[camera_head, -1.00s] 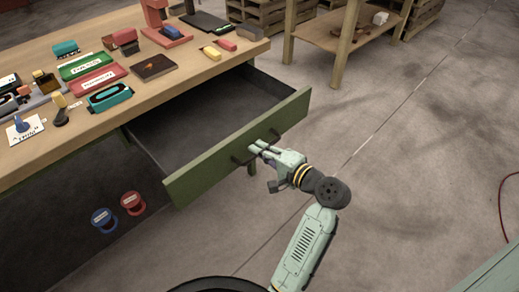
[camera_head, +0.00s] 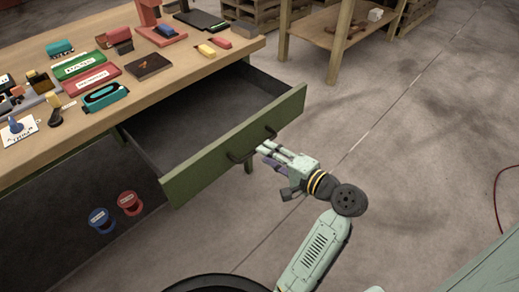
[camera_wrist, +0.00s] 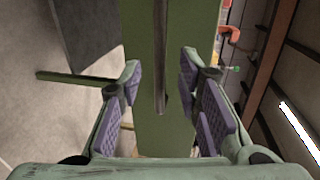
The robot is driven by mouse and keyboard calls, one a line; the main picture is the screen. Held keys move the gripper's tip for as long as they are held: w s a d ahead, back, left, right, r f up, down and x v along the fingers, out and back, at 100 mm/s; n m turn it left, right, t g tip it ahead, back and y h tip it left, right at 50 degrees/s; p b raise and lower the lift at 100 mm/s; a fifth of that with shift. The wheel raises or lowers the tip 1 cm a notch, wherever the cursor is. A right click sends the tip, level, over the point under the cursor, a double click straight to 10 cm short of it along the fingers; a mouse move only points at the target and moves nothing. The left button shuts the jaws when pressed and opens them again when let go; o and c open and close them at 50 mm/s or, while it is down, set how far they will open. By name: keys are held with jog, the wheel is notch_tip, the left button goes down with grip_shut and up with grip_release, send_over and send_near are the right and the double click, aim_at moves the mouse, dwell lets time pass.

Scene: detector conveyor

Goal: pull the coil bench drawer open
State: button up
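The bench drawer is pulled out, its dark inside showing. Its green front (camera_head: 195,182) carries a dark bar handle (camera_head: 240,157). My gripper (camera_head: 264,153) is just in front of the handle, to its right in the head view. In the wrist view the green drawer front (camera_wrist: 190,25) runs up the middle with the dark handle (camera_wrist: 160,50) on it. There my gripper (camera_wrist: 160,88) is open, its purple-padded fingers on either side of the handle's line with clear gaps. Nothing is held.
The wooden bench top (camera_head: 190,75) holds several tools and trays. A blue spool (camera_head: 101,220) and a red spool (camera_head: 131,203) are below the bench. A wooden table (camera_head: 330,28) stands at the back. The floor to the right is mostly clear.

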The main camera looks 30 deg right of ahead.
jog(key=v, duration=0.7)
dwell(0.4)
